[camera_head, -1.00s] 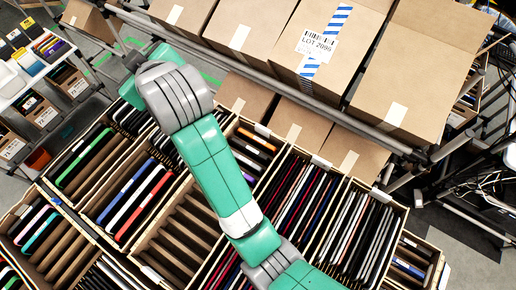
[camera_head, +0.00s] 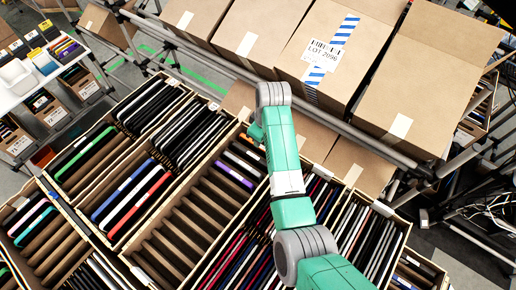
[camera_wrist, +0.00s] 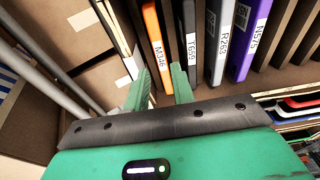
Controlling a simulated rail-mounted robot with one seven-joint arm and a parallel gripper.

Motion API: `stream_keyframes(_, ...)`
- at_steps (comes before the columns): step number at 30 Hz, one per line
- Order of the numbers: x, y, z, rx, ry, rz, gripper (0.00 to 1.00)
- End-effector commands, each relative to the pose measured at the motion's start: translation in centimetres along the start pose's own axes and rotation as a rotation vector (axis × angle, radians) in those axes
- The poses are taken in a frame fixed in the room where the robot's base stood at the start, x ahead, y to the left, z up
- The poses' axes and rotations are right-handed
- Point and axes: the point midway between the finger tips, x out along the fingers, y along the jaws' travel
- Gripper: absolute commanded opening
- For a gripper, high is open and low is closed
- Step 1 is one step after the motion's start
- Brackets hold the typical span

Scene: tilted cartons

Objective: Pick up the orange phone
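The orange phone (camera_wrist: 154,38) stands on edge in a divided carton in the wrist view, with a white label on its spine. My gripper (camera_wrist: 162,70) is open. Its two green fingers show on either side of the orange phone's near end, the left one by the carton wall and the right one in front of a dark grey phone (camera_wrist: 186,30). I cannot tell how deep the fingers reach or whether they touch anything.
A grey phone (camera_wrist: 218,40) and a purple phone (camera_wrist: 248,38) stand to the right, followed by empty slots. Large cardboard boxes (camera_head: 345,50) sit on a metal rack behind the cartons, close to my arm. The carton wall (camera_wrist: 118,40) is close on the left.

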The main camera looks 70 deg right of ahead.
Motion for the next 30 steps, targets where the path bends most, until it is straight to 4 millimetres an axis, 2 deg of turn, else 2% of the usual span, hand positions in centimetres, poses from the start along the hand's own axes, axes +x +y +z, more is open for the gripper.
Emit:
stream_keyframes(4, 2.6, -0.3, -0.3, 0.000, -0.002, -0.003, 0.25)
stream_keyframes(9, 3.9, -0.2, -0.3, 0.000, -0.001, -0.001, 0.25)
stream_keyframes(14, 3.9, -0.2, -0.3, 0.000, 0.000, 0.000, 0.25)
stream_keyframes(18, 3.9, -0.2, -0.3, 0.000, 0.000, 0.000, 0.00)
stream_keyframes(26, 3.8, -0.2, -0.3, 0.000, 0.001, 0.001, 0.00)
stream_keyframes(30, 2.0, -0.2, -0.7, 0.000, 0.003, 0.003, 0.00)
